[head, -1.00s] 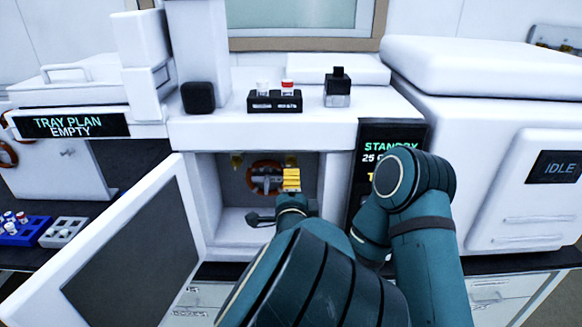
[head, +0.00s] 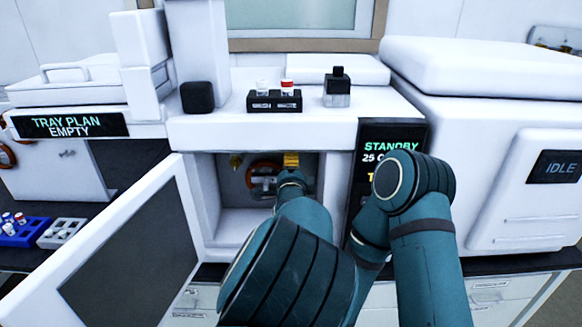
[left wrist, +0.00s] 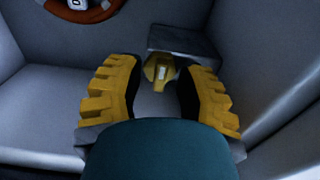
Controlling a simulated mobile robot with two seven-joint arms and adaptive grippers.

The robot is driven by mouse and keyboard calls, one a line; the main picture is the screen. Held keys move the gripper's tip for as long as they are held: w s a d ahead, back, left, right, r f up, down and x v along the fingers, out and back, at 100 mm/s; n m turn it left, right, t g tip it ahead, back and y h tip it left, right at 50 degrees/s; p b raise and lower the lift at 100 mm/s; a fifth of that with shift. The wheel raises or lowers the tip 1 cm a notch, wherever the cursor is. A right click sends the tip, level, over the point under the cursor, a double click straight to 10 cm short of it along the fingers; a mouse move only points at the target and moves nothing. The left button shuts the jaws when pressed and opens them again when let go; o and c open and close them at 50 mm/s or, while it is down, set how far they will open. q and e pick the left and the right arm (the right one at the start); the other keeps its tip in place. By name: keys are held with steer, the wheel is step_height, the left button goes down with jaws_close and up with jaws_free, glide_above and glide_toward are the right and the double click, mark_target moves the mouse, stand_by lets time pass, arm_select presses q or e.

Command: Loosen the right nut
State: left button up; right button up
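The right nut (left wrist: 158,72), a brass hex piece with a pale mark on it, shows in the left wrist view in front of a grey block. My left gripper (left wrist: 156,64) has its yellow fingers spread on either side of the nut, with a gap on both sides. In the head view the left gripper (head: 291,160) is inside the open compartment, at its upper right. The right nut is hidden there behind my gripper and arm. Another brass fitting (head: 236,160) is at the compartment's upper left. My right gripper is not in view.
The compartment (head: 209,195) has close side walls, and its open door (head: 130,240) stands out to the left. A red-brown coil (head: 259,170) hangs left of my gripper. A vial rack (head: 274,102) and a bottle (head: 337,88) stand on top.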

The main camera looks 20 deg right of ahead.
arm_select(q)
jaws_close()
steer(key=n+b, duration=0.4)
steer(key=n, duration=1.4)
steer(key=shift+a+r, duration=0.1)
steer(key=shift+r, duration=0.05)
stand_by(0.5)
steer(key=shift+o, duration=1.2)
jaws_free()
